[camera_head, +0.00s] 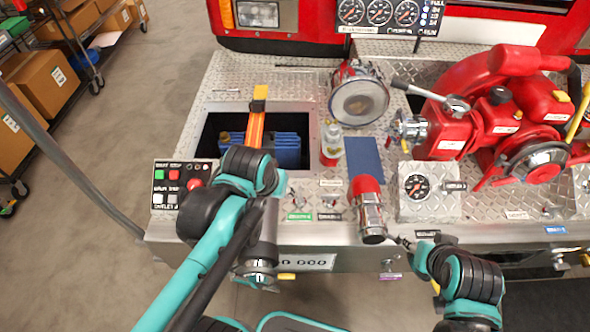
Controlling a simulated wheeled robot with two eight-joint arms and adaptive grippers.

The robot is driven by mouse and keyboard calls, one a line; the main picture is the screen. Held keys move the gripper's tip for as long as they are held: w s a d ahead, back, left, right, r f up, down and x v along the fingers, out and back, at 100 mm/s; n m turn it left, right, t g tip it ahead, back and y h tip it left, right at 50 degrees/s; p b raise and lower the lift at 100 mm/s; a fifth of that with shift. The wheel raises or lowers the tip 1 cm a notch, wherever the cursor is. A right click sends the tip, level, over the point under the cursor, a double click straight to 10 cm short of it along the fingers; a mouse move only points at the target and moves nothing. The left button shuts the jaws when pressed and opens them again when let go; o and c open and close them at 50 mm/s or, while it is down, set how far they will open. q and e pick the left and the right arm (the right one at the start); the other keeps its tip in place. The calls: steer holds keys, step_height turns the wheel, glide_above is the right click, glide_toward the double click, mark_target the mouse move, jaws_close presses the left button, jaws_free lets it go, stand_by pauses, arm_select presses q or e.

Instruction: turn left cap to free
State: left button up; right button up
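The left cap looks to be the silver round fitting (257,274) low on the front face of the bumper, beside a small yellow tag. My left arm reaches over the bumper edge and bends down toward this fitting. My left gripper (264,245) is just above it, largely hidden by its own wrist. Its fingertips do not show clearly, so I cannot tell whether it touches the cap. My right arm is at the lower right, in front of the bumper.
A switch panel (180,186) sits left of my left wrist. Behind are an open compartment with an orange tool (256,122) and blue items, a red-topped silver nozzle (368,208), a bottle (331,145) and a red pump (490,110). Floor at left is largely clear.

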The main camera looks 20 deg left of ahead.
arm_select(q)
steer(key=w+d+f+n+g, duration=0.1)
steer(key=w+f+g, duration=0.1)
steer(key=w, duration=0.7)
steer(key=shift+d+f+n+g, duration=0.3)
steer(key=shift+n+g, duration=0.1)
steer(key=shift+g, duration=0.4)
